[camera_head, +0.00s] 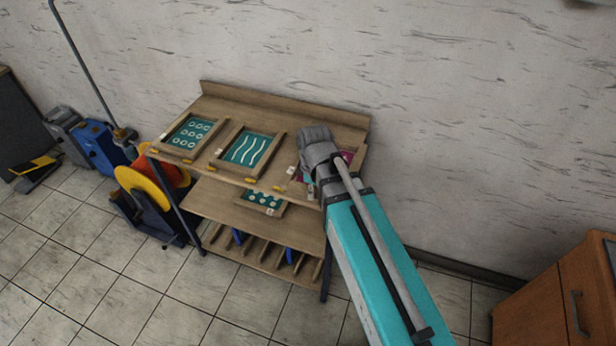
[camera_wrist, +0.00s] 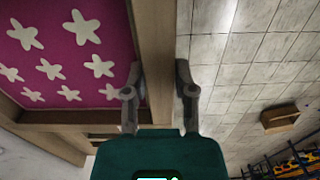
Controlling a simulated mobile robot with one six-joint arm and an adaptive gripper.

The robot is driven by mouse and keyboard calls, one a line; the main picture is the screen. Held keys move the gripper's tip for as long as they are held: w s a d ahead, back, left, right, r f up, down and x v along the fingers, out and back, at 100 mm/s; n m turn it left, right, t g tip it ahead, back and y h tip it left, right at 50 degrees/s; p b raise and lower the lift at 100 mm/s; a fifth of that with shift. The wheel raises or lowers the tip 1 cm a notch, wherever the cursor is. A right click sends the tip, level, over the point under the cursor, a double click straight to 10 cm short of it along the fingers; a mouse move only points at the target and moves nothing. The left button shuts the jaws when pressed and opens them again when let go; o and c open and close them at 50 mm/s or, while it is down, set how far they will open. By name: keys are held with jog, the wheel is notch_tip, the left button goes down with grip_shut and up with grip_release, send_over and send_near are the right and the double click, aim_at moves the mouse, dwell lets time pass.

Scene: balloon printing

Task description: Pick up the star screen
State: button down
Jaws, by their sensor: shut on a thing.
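The star screen is a wooden frame around a magenta panel with white stars. In the wrist view the star screen (camera_wrist: 65,55) fills the left side, with its frame bar (camera_wrist: 155,55) running down the middle. My gripper (camera_wrist: 158,92) has one finger on each side of this bar and is shut on it. In the head view my gripper (camera_head: 309,184) is at the right end of the rack's top. Only a magenta piece of the star screen (camera_head: 347,156) shows there; my arm hides most of it. I cannot tell whether it is off the rack top.
On the wooden rack (camera_head: 225,206), a ring-pattern screen (camera_head: 191,133) and a wavy-line screen (camera_head: 245,149) lie to the left. A dotted screen (camera_head: 263,199) is on the shelf below. A wooden cabinet (camera_head: 560,295) stands at the right. Tiled floor in front is clear.

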aim_at(317, 195)
jog(key=shift+s+d+r+p, duration=0.2)
jog(key=shift+s+r, duration=0.1)
jog(key=shift+s, duration=0.4)
jog(key=shift+s+d+r+p, duration=0.2)
jog(key=shift+s+r, duration=0.1)
jog(key=shift+s, duration=0.35)
